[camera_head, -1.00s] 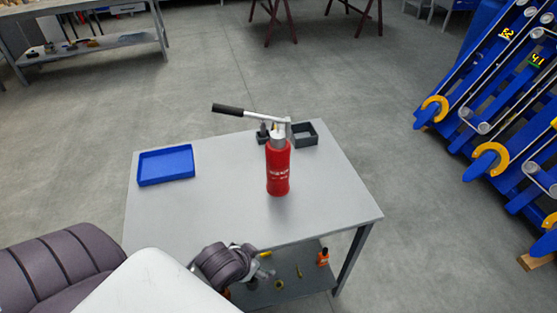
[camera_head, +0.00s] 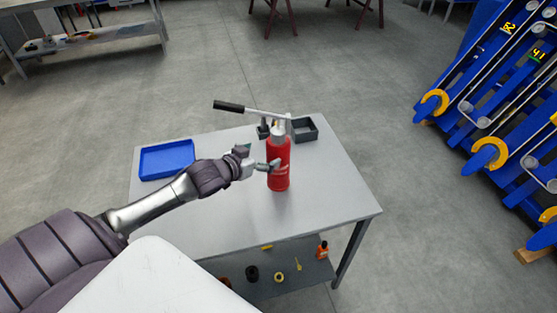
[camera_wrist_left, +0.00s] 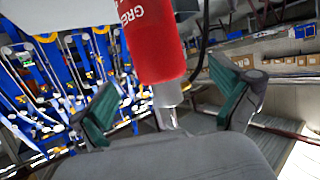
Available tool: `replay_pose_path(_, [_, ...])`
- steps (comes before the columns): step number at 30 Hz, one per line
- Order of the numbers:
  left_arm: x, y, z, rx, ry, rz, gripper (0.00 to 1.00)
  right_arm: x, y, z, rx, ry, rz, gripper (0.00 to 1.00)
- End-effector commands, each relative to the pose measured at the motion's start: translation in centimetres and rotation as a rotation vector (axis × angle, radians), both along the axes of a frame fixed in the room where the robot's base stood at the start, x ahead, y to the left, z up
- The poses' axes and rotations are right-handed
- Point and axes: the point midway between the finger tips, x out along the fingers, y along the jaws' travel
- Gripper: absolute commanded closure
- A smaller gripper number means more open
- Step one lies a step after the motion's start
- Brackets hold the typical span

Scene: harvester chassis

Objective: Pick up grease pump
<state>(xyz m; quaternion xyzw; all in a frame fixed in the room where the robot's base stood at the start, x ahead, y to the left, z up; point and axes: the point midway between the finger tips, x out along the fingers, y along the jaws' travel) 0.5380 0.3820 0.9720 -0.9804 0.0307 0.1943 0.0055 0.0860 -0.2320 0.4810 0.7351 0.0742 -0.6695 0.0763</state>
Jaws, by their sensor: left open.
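The grease pump (camera_head: 279,165) is a red cylinder with a metal head and a lever with a black grip pointing left. It stands upright on the grey table (camera_head: 225,215). My left gripper (camera_head: 262,166) is at the left side of the red body, partly overlapping it in the head view. In the left wrist view, the red body (camera_wrist_left: 152,42) appears beyond and between the two green-padded fingers of my left gripper (camera_wrist_left: 170,108), which are spread wide. I cannot tell whether a finger touches the pump. My right gripper is not in view.
A blue tray (camera_head: 167,160) lies on the table's left side. A dark square box (camera_head: 303,129) is behind the pump. The lower shelf (camera_head: 290,285) holds several small items, including an orange bottle (camera_head: 322,250). Blue harvester parts (camera_head: 490,110) stand at the right.

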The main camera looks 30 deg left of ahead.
Motion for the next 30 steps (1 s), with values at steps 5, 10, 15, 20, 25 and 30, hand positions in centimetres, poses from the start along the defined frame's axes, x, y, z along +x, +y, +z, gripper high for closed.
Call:
replay_pose_path(5, [2.2, -0.1, -0.8, -0.001, 0.0, 0.001, 0.0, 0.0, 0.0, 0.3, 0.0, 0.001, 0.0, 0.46])
replay_pose_path(10, [2.9, -0.2, -1.2, 0.0, 0.001, 0.001, 0.0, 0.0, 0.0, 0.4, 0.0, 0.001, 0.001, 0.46])
replay_pose_path(15, [4.9, -0.6, -1.9, -0.001, 0.0, 0.003, 0.0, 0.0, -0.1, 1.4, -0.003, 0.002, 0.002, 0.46])
replay_pose_path(20, [6.7, -0.8, -3.0, 0.0, 0.001, 0.001, 0.0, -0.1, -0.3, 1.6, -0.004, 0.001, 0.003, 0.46])
replay_pose_path(25, [7.3, -0.9, -3.4, 0.002, 0.003, -0.001, 0.0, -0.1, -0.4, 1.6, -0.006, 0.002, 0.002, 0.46])
replay_pose_path(30, [7.2, -0.9, -3.4, 0.002, 0.003, -0.001, 0.02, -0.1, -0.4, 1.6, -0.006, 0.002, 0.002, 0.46])
